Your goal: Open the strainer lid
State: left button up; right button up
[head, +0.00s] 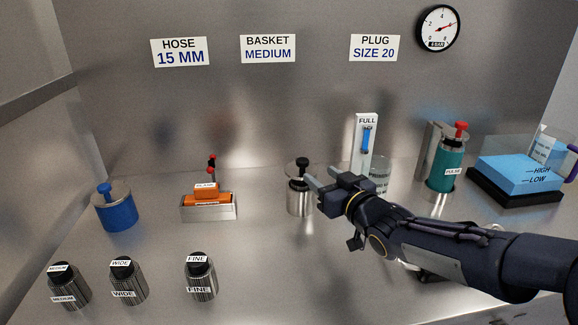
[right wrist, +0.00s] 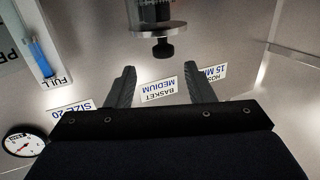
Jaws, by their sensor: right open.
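The strainer (head: 297,201) is a small silver cylinder near the middle of the bench, with a lid (head: 292,172) topped by a black knob (head: 303,162). In the right wrist view the black knob (right wrist: 162,48) shows upside down at the top, ahead of the fingers and roughly between their lines. My right gripper (head: 311,184) is open and empty, close to the right side of the strainer's upper part. Its two fingers (right wrist: 161,85) are spread apart in the wrist view. I cannot tell whether a finger touches the lid. My left gripper is not in view.
A white FULL gauge (head: 366,150) stands behind my right arm. A green PULSE cylinder (head: 446,172) and a blue HIGH/LOW block (head: 517,173) stand at right. An orange block in a metal tray (head: 208,211) and a blue pot (head: 115,212) are left. Several labelled baskets (head: 129,284) stand in front.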

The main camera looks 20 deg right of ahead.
aim_at(306, 163)
jog(key=shift+y, duration=0.4)
jog(key=w, duration=0.3)
jog(key=w+a, duration=0.1)
jog(key=w, duration=0.4)
jog(key=shift+w+a+r, duration=0.2)
jog(key=shift+w, duration=0.1)
grip_shut()
